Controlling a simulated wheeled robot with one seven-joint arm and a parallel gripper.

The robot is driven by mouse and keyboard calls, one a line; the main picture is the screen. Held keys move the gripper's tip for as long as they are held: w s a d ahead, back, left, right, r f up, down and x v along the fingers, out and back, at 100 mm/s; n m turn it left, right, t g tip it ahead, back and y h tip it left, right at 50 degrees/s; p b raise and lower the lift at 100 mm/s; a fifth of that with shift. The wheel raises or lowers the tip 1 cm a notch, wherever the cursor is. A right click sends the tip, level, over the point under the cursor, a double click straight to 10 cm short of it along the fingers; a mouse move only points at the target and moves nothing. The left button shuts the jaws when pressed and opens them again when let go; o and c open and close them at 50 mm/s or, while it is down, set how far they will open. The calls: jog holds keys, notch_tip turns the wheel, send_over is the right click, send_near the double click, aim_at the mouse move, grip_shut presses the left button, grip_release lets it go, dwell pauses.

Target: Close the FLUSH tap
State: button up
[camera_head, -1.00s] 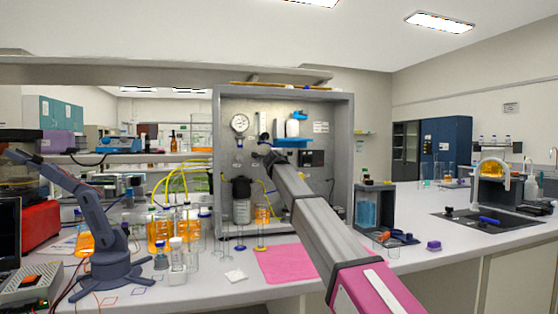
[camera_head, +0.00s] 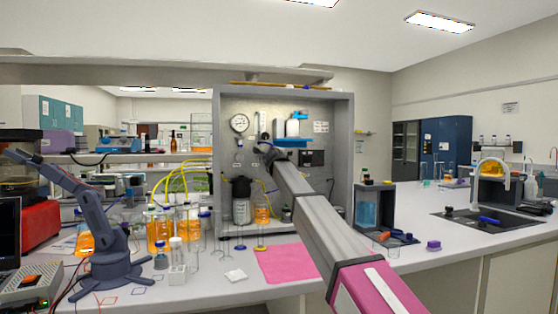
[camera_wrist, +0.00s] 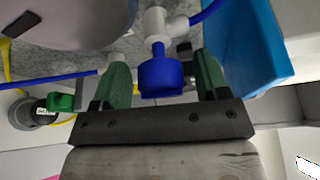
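A blue tap knob (camera_wrist: 160,78) hangs below a white tee fitting (camera_wrist: 157,22) in the wrist view. My gripper (camera_wrist: 163,78) has its two green fingers on either side of the knob, with a visible gap at each side. It is open and not closed on the knob. In the head view my gripper (camera_head: 263,143) is in front of the grey rig panel (camera_head: 325,180), small and partly hidden by my own arm. A green tap (camera_wrist: 60,102) with a small label sits to the left in the wrist view. No FLUSH label is readable.
A blue tray-like part (camera_wrist: 243,45) is close to the right finger. A blue tube (camera_wrist: 50,80) runs in from the left. In the head view, a pressure gauge (camera_head: 240,123) and a dark-capped filter housing (camera_head: 241,200) are left of my arm. A pink mat (camera_head: 285,263) lies below.

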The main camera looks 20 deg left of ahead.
jog(key=shift+s, duration=0.1)
jog(key=s+d, duration=0.1)
jog(key=s, duration=0.9)
jog(key=shift+s+d+r, duration=0.25)
jog(key=shift+d+r, duration=0.1)
jog(key=shift+r, duration=0.05)
